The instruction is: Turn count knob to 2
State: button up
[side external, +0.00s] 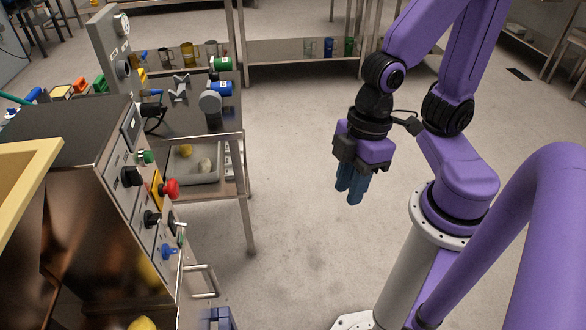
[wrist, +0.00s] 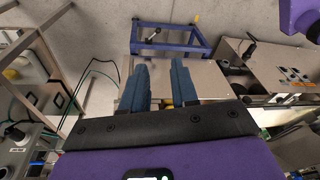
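The machine's control panel (side external: 140,188) stands at the left in the side view. It carries a black knob (side external: 131,176), a lower black knob (side external: 151,218), a blue knob (side external: 168,250), a green button (side external: 146,157) and a red mushroom button (side external: 170,188). A grey panel (side external: 106,45) behind it has a pale knob (side external: 122,24) and a dark knob (side external: 123,68). Labels are too small to read, so I cannot tell which is the count knob. My gripper (side external: 350,188) hangs in free air, well right of the panels. In the wrist view its blue fingers (wrist: 158,88) are apart and empty.
A metal handle (side external: 205,282) juts from the machine's lower front. A side table holds a tray (side external: 198,170) with dough-like lumps. Shelves with cups (side external: 310,48) stand at the back. The floor between my gripper and the machine is clear.

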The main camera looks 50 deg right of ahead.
jog(key=d+r+h, duration=0.2)
jog(key=d+r, duration=0.1)
jog(key=d, duration=0.3)
jog(key=n+t+y, duration=0.2)
jog(key=t+y, duration=0.7)
jog(key=y, duration=0.1)
send_near(176, 251)
notch_tip(176, 251, down, 3)
jog(key=a, duration=0.2)
jog(key=shift+w+a+f+n+t+y, duration=0.1)
jog(key=shift+w+a+n+t+y, duration=0.15)
jog(key=shift+w+a+t+y, duration=0.35)
jog(key=shift+w+a+f+n+t+y, duration=0.1)
jog(key=shift+w+a+n+t+y, duration=0.15)
jog(key=shift+w+a+t, duration=0.5)
jog(key=shift+w+a+f+n+t+y, duration=0.1)
jog(key=shift+w+a+n+t+y, duration=0.25)
jog(key=shift+w, duration=0.6)
jog(key=shift+d, duration=0.1)
grip_shut()
jog(key=shift+s+m, duration=0.1)
jog(key=shift+m, duration=0.45)
jog(key=shift+c, duration=1.3)
grip_release()
jog(key=shift+m, duration=0.5)
jog(key=shift+o, duration=1.3)
